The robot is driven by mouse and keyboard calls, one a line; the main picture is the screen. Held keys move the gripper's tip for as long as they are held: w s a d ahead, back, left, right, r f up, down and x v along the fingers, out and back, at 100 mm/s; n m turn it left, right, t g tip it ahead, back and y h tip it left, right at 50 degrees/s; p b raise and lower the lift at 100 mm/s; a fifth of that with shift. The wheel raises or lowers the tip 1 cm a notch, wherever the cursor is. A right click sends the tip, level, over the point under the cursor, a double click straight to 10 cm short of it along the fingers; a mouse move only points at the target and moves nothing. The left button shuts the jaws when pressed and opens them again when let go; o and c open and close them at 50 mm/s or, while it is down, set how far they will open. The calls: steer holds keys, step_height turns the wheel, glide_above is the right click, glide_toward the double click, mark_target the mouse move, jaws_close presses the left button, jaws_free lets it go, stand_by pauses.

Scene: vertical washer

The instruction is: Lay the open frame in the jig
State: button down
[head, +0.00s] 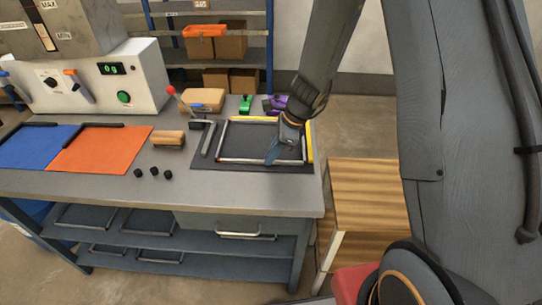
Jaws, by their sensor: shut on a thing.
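The open frame (240,161), a thin pale rectangle, is over the dark jig plate (205,163) on the bench. It looks level and lies inside the jig's yellow edge strip (310,146); I cannot tell whether it rests on the plate or is slightly above it. My gripper (271,160) points down and is shut on the open frame at its near bar. My wrist and arm hide part of the frame's right half and far right corner.
A wooden block (168,138), black knobs (154,171) and an orange mat (97,150) lie left. A wooden cabinet (368,195) stands right.

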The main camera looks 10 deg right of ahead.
steer(key=c, duration=1.9)
jaws_free()
steer(key=shift+o, duration=0.2)
steer(key=shift+r, duration=0.1)
step_height(320, 180, up, 8)
steer(key=p, duration=0.7)
steer(key=shift+p, duration=0.35)
